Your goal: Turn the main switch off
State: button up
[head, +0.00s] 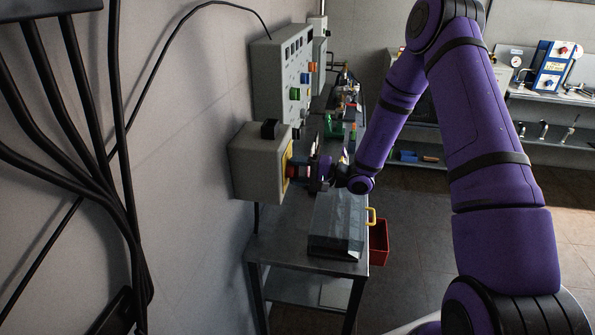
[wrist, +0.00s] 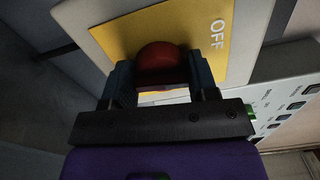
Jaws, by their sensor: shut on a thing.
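The main switch is a red knob on a yellow plate on a grey wall box (head: 258,172). In the wrist view the red knob (wrist: 160,60) sits between my fingers, in front of the yellow plate (wrist: 195,32) marked OFF at its right. My gripper (wrist: 160,80) is shut on the red knob, one dark finger on each side. In the head view my gripper (head: 310,170) reaches the box's front from the right, and the knob (head: 291,171) shows partly. Which way the knob points is hard to tell.
A grey control panel (head: 283,85) with coloured buttons is on the wall behind the box. A metal table (head: 290,255) below bears a grey clear-lidded case (head: 337,222) with a yellow handle. A red bin (head: 379,243) is at its right. Black cables hang at the left. Floor at right is clear.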

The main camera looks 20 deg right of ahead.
jog(key=shift+f+n, duration=0.1)
jog(key=shift+n, duration=0.5)
jog(key=o, duration=0.9)
jog(key=v, duration=1)
jog(key=shift+s+d, duration=0.2)
jog(key=shift+d, duration=0.15)
